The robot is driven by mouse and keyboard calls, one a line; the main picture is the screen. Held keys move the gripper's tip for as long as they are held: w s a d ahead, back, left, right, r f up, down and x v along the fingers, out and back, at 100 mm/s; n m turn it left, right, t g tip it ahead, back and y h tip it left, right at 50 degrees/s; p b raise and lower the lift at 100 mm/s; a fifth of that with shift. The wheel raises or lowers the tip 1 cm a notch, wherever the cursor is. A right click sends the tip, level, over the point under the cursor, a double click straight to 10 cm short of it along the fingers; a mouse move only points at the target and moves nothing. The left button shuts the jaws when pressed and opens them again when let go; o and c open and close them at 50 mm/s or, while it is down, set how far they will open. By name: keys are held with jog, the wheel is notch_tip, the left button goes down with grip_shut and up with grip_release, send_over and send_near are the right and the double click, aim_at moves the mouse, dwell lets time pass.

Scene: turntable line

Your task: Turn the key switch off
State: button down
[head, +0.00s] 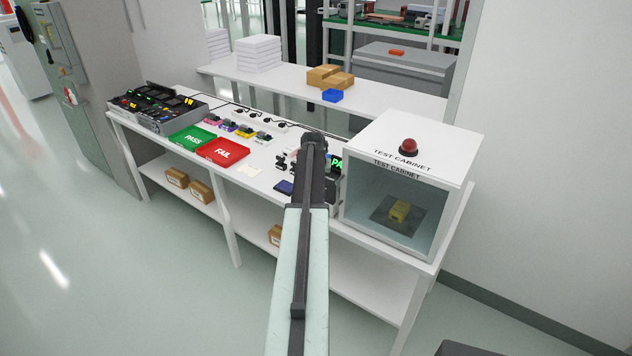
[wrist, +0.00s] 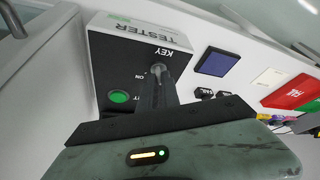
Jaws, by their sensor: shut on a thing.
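The tester (wrist: 140,32) is a box with a dark front panel and a white side lettered TESTER. In the wrist view its key switch (wrist: 158,69) sits beside the KEY label, with ON printed near it. My gripper (wrist: 157,88) is at the panel, shut on the key; its dark fingers hide most of the key, so I cannot tell its exact turn. A round green button (wrist: 118,96) is on the same panel. In the head view my arm covers most of the tester, and only part of its green lettered display (head: 336,162) shows.
A green PASS tray (head: 192,138) and a red FAIL tray (head: 223,151) lie to the left. A dark blue pad (wrist: 214,62) lies near the tester.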

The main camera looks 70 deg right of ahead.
jog(key=shift+s+a+n+t, duration=0.1)
jog(key=shift+s+n+t, duration=0.15)
jog(key=shift+n, duration=0.75)
jog(key=c, duration=1.6)
grip_release()
jog(key=shift+o, duration=0.2)
jog(key=shift+w, duration=0.1)
jog(key=p+v, duration=0.7)
jog(key=shift+r, duration=0.4)
